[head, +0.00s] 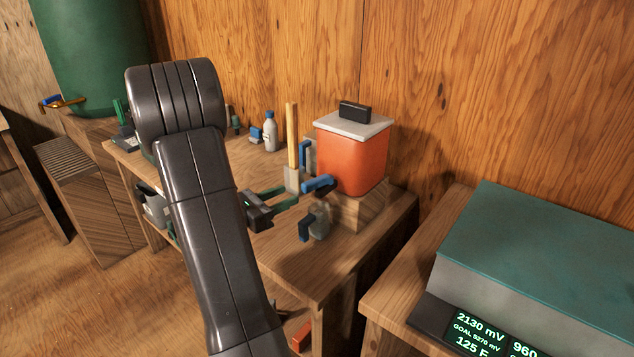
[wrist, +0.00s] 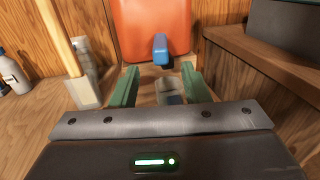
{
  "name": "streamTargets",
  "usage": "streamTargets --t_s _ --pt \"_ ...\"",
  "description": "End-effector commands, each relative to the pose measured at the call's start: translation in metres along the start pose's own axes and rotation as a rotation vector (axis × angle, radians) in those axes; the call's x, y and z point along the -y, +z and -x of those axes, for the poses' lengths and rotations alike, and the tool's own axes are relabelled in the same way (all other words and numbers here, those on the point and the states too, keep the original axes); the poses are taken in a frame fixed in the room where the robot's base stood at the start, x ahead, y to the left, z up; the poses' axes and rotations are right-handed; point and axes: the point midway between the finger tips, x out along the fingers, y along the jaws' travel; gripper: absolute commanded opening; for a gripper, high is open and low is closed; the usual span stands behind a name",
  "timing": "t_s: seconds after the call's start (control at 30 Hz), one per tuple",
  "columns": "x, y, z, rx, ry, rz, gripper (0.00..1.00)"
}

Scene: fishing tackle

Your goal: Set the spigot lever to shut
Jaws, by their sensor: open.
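An orange-red container (head: 352,155) with a pale lid stands on a wooden block on the workbench. A blue spigot lever (head: 318,184) juts from its front. In the wrist view the lever (wrist: 161,55) points out from the container towards my gripper, at upper centre. My gripper (head: 284,198) is open and empty, its green fingers facing the container. In the wrist view the lever lies ahead of and between the fingertips of my gripper (wrist: 160,75), apparently apart from them. The spigot body under the lever is mostly hidden.
A grey vessel with a blue part (head: 318,222) stands below the spigot; it shows between my fingers (wrist: 168,92). A wooden stick in a grey base (head: 292,140) and a bottle (head: 270,132) stand left. A green barrel (head: 90,50) is far left. A teal-topped box (head: 550,240) is right.

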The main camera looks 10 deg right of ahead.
Motion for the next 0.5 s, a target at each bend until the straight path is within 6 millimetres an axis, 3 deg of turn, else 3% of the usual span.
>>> streamTargets --t_s 0.5 --pt "0.002 0.0 -0.084 -0.001 -0.006 -0.001 0.42"
